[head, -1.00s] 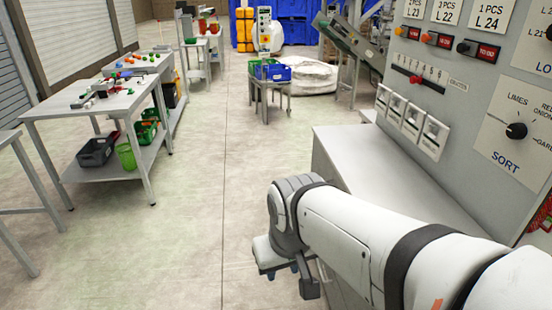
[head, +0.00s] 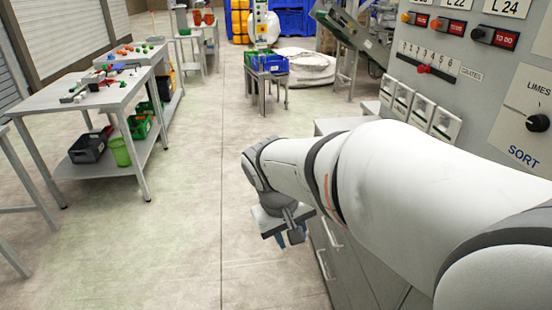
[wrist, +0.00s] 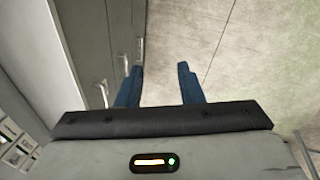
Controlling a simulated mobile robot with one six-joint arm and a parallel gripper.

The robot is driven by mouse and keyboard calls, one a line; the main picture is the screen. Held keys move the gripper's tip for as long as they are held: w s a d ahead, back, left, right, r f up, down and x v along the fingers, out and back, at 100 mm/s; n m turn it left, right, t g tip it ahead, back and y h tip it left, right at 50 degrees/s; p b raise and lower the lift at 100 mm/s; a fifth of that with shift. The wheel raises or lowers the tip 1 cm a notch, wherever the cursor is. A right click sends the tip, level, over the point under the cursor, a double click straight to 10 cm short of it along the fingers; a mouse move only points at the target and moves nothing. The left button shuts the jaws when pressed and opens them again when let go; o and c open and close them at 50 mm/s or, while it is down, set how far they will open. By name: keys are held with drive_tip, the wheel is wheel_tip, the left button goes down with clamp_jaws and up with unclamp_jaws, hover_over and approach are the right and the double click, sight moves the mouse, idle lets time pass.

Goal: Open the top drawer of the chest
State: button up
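The chest (head: 352,268) is a grey cabinet below the control panel, largely hidden behind my arm in the head view. Two pale bar handles (head: 333,234) show on its front, just right of my gripper (head: 284,233). In the wrist view the chest front (wrist: 112,25) is at the left, with several handles (wrist: 140,50) along it. My gripper (wrist: 160,68) has its two blue fingers apart, with only floor between them. The left finger is close beside the handles in the picture, but I see no grip on one. No drawer visibly stands out. Which handle is the top drawer's is unclear.
A control panel (head: 470,75) with switches and a knob rises at the right. A grey workbench (head: 95,92) with small parts stands at the left. A small table (head: 267,77) with crates stands farther back. The floor (head: 185,225) between bench and chest is clear.

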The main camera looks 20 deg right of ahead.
drive_tip(key=w+d+f+g+h+b, duration=0.2)
drive_tip(key=w+d+f+h+b, duration=0.3)
drive_tip(key=w+d, duration=0.45)
drive_tip(key=w+d+f+g+h+b, duration=0.1)
drive_tip(key=w+d+f+h+b, duration=0.3)
drive_tip(key=w+d+f, duration=0.6)
drive_tip(key=w+d+f+n+t+h+b, duration=0.25)
drive_tip(key=w+d+f+h, duration=0.2)
drive_tip(key=w+f, duration=0.25)
drive_tip(key=w+d+f+n+t+h+b, duration=0.1)
drive_tip(key=w+d+f+t+h+b, duration=0.1)
drive_tip(key=w+d+f+t+h, duration=0.25)
drive_tip(key=shift+m+g+y, duration=0.25)
drive_tip(key=shift+g+y, duration=0.35)
drive_tip(key=shift+g, duration=0.2)
drive_tip(key=w+d, duration=0.1)
drive_tip(key=d, duration=0.1)
drive_tip(key=w+d, duration=0.1)
drive_tip(key=d, duration=0.2)
drive_tip(key=w+d, duration=0.1)
drive_tip(key=d, duration=0.1)
drive_tip(key=shift+d+f, duration=0.15)
drive_tip(key=shift+f, duration=0.05)
drive_tip(key=shift+c, duration=0.3)
drive_tip(key=shift+s, duration=0.1)
clamp_jaws()
